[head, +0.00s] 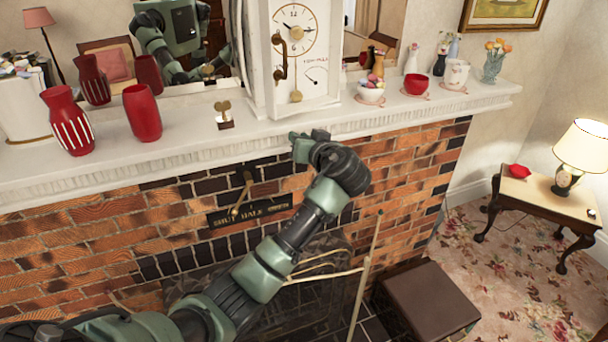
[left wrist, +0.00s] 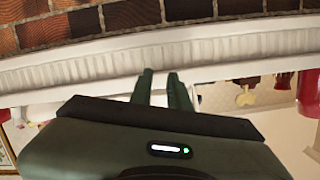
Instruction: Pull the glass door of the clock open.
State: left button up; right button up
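The white clock (head: 258,62) stands upright on the mantel, with a gold-ringed dial (head: 294,27). A brass handle (head: 281,58) is on the left side of its front, and a brass disc hangs low in the case. The glass door looks shut; its edges are hard to make out. My left gripper (head: 298,139) is below and in front of the clock, near the mantel's front edge, apart from the handle. In the left wrist view its two fingers (left wrist: 161,76) show a narrow gap with nothing between them. My right gripper is not in view.
Red vases (head: 143,112) and a small brass ornament (head: 224,114) stand left of the clock. Bowls, including a red one (head: 416,84), and flowers (head: 494,60) stand right. The mantel ledge (head: 182,124) overhangs the brick fireplace. A brown stool (head: 420,298) is below.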

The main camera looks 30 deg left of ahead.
pick_arm(q)
notch_tip(320, 180, down, 10)
jog(key=d+m+h, duration=0.1)
jog(key=m, duration=0.1)
jog(key=shift+s+d+r+h+b, duration=0.2)
jog(key=shift+r+h+b, duration=0.05)
jog(key=shift+h+b, duration=0.2)
